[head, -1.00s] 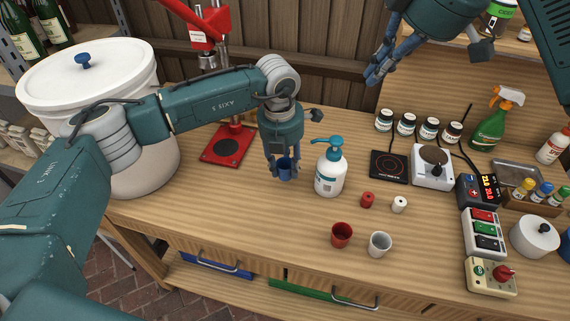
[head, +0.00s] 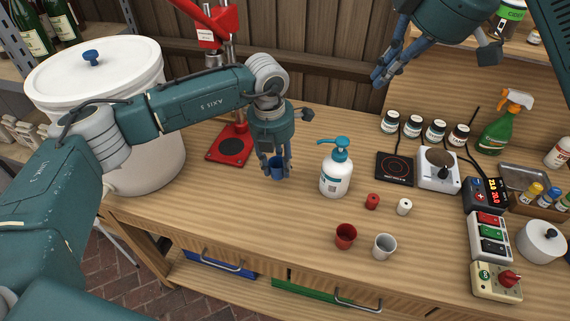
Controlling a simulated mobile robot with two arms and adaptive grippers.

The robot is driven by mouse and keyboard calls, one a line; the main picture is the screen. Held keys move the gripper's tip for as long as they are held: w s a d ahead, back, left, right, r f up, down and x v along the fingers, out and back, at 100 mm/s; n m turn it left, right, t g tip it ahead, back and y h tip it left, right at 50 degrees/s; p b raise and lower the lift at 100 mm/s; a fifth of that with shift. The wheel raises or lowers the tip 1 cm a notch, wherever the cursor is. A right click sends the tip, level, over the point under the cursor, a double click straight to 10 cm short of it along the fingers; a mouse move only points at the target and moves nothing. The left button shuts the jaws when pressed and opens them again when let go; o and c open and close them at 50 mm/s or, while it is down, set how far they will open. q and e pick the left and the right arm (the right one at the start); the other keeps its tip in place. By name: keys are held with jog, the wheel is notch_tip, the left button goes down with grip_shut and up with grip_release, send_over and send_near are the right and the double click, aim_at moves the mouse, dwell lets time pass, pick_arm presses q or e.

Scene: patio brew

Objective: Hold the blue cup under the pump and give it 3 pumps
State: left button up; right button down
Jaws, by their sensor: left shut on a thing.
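The blue cup (head: 277,171) is in my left gripper (head: 275,165), which is shut on it and holds it upright. From this view I cannot tell whether the cup touches the table. The white pump bottle (head: 335,177) with a teal pump head (head: 340,143) stands on the table to the right of the cup. Its spout points left, towards the cup, and a gap separates them. My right gripper (head: 384,74) hangs at the upper right, up and to the right of the bottle and apart from it. Its finger opening is not clear.
A red cup (head: 345,236), a white cup (head: 384,247) and two small spools (head: 372,201) stand in front of the bottle. A red press (head: 230,145) is behind my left gripper. A hot plate (head: 395,168) and a scale (head: 438,170) lie to the right.

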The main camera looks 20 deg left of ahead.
pick_arm(q)
jog(key=shift+s+a, duration=0.2)
jog(key=shift+a, duration=1)
jog(key=shift+s+a, duration=0.15)
jog(key=shift+a, duration=1)
